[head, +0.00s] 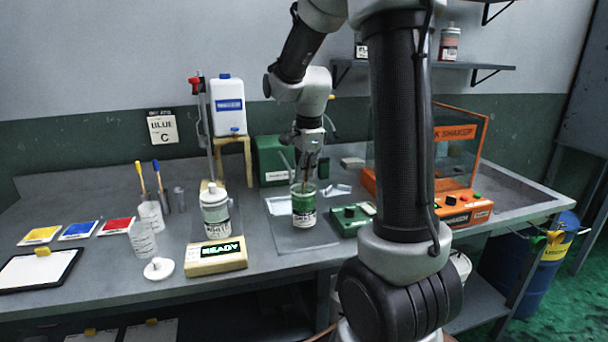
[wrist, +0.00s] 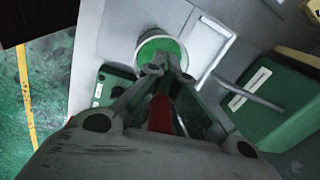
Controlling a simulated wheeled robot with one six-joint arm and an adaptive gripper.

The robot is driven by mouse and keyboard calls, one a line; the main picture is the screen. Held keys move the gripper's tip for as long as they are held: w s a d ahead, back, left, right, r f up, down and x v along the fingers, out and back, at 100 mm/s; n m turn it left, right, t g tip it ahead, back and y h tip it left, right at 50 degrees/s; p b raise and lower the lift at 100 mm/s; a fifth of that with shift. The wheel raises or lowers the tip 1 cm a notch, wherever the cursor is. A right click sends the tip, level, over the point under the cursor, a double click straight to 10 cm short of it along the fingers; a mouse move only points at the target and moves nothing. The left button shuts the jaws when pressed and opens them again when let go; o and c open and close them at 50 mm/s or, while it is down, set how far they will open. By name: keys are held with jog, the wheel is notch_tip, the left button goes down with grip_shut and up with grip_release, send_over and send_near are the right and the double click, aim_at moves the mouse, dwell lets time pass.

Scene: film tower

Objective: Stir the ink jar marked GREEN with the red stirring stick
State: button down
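The green ink jar (head: 304,218) stands upright and open on a mat at the middle of the bench. Its green ink (wrist: 152,47) shows from above in the wrist view. My gripper (head: 307,152) is over the jar, pointing down, and its fingers are closed together in the wrist view (wrist: 165,70). The red stirring stick (wrist: 160,114) is between the fingers. In the head view a thin, dark reddish length of it runs down to the jar mouth. How deep its tip sits is hidden.
A green control box (head: 350,220) stands close right of the jar, and a larger green box (head: 272,160) behind it. The orange shaker (head: 462,212) is at right. A white lid (head: 158,269) lies near the front edge.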

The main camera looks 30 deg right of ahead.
jog(key=shift+s+r, duration=0.2)
jog(key=shift+r, duration=1.3)
jog(key=shift+s+r, duration=0.15)
jog(key=shift+r, duration=1.35)
jog(key=shift+s+r, duration=0.2)
jog(key=shift+r, duration=1.3)
jog(key=shift+r, duration=2.5)
